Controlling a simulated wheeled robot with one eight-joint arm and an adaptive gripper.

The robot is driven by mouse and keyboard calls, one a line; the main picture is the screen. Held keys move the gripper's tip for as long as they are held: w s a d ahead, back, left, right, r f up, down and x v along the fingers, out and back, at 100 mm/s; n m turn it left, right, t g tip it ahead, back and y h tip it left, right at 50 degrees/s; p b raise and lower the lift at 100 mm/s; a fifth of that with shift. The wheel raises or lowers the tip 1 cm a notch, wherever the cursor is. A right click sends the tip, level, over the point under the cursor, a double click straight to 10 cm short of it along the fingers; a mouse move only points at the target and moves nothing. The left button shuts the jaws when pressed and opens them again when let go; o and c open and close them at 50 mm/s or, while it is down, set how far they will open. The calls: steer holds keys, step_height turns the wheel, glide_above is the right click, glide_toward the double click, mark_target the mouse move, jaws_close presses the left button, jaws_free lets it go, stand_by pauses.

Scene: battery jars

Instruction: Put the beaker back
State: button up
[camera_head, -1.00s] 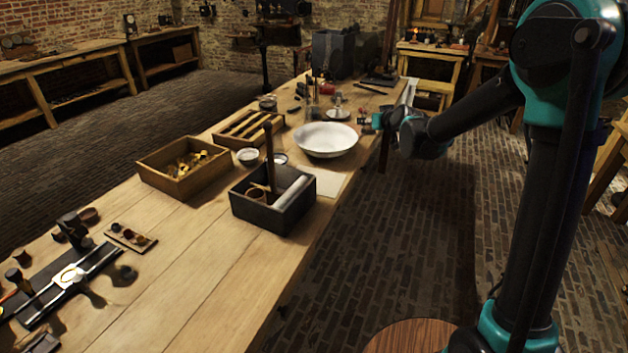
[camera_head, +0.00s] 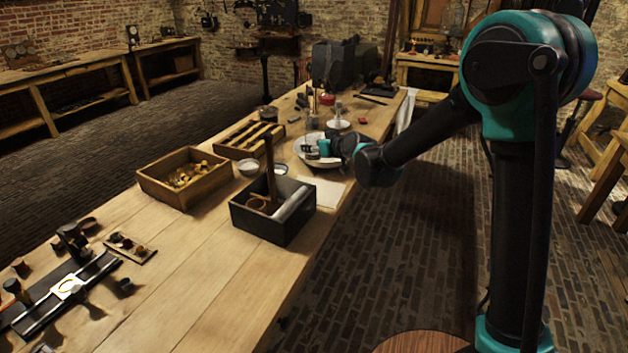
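I cannot pick out a beaker for certain. A small upright vessel (camera_head: 338,111) stands on a white dish (camera_head: 340,124) toward the far end of the long table; it is too small to tell if it is the beaker. My gripper (camera_head: 309,148) reaches in from the right, pointing left. In the picture it overlaps the wide white bowl (camera_head: 322,164) and hides part of it. The gripper's height above the bowl is unclear. Its fingers are too small to show whether they are open or shut, or hold anything.
A pale sheet (camera_head: 330,190) lies by the right edge.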

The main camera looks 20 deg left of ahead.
step_height(320, 180, down, 13)
steer(key=shift+r, duration=0.1)
stand_by(0.5)
steer(key=o, duration=1)
steer(key=shift+s+d+r, duration=0.1)
steer(key=shift+s+d, duration=0.05)
steer(key=shift+d, duration=0.1)
steer(key=v, duration=1.1)
steer(key=shift+s+d, duration=0.15)
steer(key=shift+s, duration=0.05)
steer(key=shift+d, duration=0.1)
